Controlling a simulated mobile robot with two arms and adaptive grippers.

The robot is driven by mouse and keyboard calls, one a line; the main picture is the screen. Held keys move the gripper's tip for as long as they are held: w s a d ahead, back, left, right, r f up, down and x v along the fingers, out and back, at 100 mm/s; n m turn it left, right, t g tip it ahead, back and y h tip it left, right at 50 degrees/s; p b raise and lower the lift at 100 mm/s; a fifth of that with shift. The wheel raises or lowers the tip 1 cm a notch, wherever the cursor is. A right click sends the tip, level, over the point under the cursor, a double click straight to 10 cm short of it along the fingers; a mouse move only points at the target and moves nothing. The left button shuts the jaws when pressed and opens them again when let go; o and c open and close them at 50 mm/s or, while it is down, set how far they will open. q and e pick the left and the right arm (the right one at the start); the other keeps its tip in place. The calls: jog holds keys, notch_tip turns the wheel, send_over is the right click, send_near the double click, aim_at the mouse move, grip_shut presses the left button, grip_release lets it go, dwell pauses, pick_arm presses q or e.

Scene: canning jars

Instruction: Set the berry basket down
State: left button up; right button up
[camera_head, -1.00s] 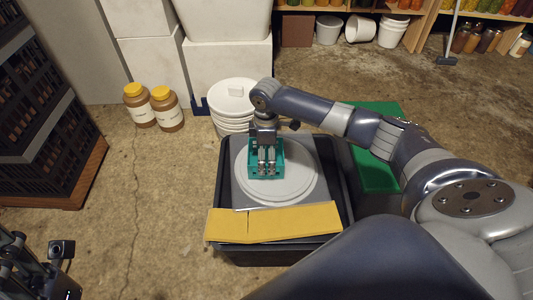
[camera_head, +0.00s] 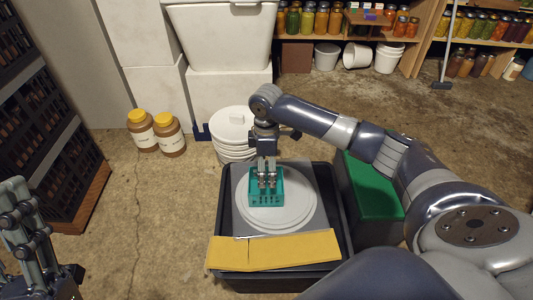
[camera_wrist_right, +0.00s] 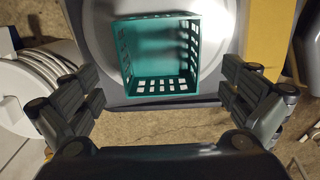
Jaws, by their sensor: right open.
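The berry basket (camera_head: 265,197) is a small teal open-topped basket with slotted sides. It stands upright on a round grey plate (camera_head: 300,211) over the black tub. In the right wrist view the basket (camera_wrist_right: 157,88) looks empty. My right gripper (camera_head: 267,182) is just above the basket in the head view. In the right wrist view its fingers (camera_wrist_right: 163,88) are spread wide, one on each side of the basket, with gaps between. My left gripper (camera_head: 22,225) shows at the lower left, far from the basket; its opening is unclear.
A yellow strip (camera_head: 275,251) lies across the front of the black tub (camera_head: 285,281). A green-topped box (camera_head: 370,192) stands to the right and a stack of white lids (camera_head: 232,125) behind. Two brown jars (camera_head: 169,137) stand on the floor at left.

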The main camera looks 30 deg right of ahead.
pick_arm(q)
jog(key=w+d+f+g+y+p, duration=0.1)
jog(key=w+f+g, duration=0.3)
jog(key=w+f, duration=0.1)
jog(key=shift+w+y, duration=0.4)
jog(key=shift+w, duration=0.15)
pick_arm(e)
jog(key=shift+r, duration=2.15)
